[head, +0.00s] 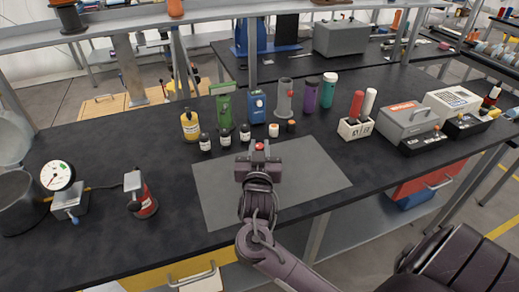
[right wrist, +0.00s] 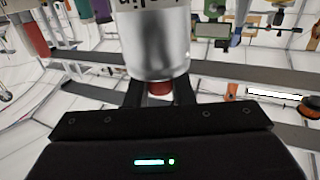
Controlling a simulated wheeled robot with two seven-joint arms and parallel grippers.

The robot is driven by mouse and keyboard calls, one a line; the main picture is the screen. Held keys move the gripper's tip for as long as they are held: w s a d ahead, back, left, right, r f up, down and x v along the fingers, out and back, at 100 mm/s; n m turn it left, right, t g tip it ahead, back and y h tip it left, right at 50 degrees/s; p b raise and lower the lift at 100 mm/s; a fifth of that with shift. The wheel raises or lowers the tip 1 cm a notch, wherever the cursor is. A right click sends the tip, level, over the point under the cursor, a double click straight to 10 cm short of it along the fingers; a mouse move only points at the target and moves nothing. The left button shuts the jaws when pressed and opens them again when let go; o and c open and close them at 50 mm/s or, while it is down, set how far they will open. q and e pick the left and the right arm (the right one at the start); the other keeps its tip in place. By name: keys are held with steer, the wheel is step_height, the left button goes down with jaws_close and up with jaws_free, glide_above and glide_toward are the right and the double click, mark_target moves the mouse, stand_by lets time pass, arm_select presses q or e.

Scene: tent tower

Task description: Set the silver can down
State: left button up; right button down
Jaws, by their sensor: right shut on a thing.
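My right gripper (head: 259,153) is over the grey mat (head: 313,168) in the head view. It is shut on the red top of the silver can. The can's bright metal body (right wrist: 152,45) fills the upper middle of the right wrist view, with part of a label at the frame's edge. Its red part (right wrist: 158,87) sits between the two dark fingers. In the head view only a bit of red (head: 260,146) shows at the fingers; my gripper and arm hide the rest. I cannot tell whether the can touches the mat. My left gripper is not in view.
Small jars (head: 225,137), a yellow bottle (head: 190,125), a blue box (head: 257,106) and a grey canister (head: 285,97) stand behind the mat. The mat's right part is bare.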

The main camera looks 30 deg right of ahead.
steer(key=shift+f, duration=0.35)
steer(key=c, duration=1.3)
jaws_free()
steer(key=shift+f, duration=0.1)
steer(key=shift+o, duration=0.2)
steer(key=b+v, duration=0.2)
steer(key=v, duration=1)
